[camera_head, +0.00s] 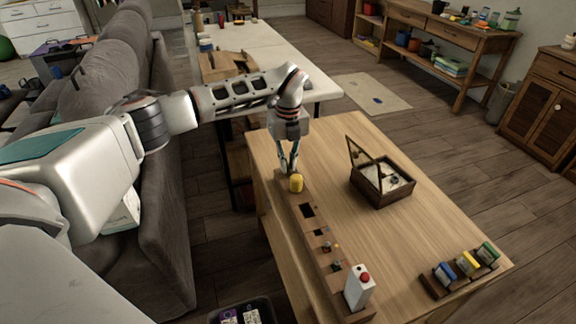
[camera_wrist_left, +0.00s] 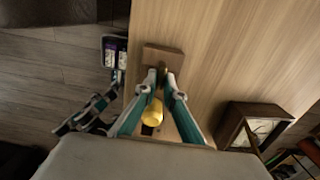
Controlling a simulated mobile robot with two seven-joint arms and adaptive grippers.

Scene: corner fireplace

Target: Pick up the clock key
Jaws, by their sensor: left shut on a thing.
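My left gripper (camera_head: 287,167) points down at the far end of a long wooden rack (camera_head: 318,242) on the table. In the left wrist view its fingertips (camera_wrist_left: 164,82) close on a small brass-coloured piece, the clock key (camera_wrist_left: 163,71). The fingers hide most of the key, and I cannot tell whether it is clear of the rack. A yellow cylinder (camera_head: 296,183) stands on the rack just in front of the fingers; it also shows between them in the left wrist view (camera_wrist_left: 152,113).
An open wooden box (camera_head: 380,190) with its lid raised stands right of the rack. A white block with a red button (camera_head: 358,288) is at the rack's near end. A holder with coloured items (camera_head: 459,268) sits at front right. The table between them is clear.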

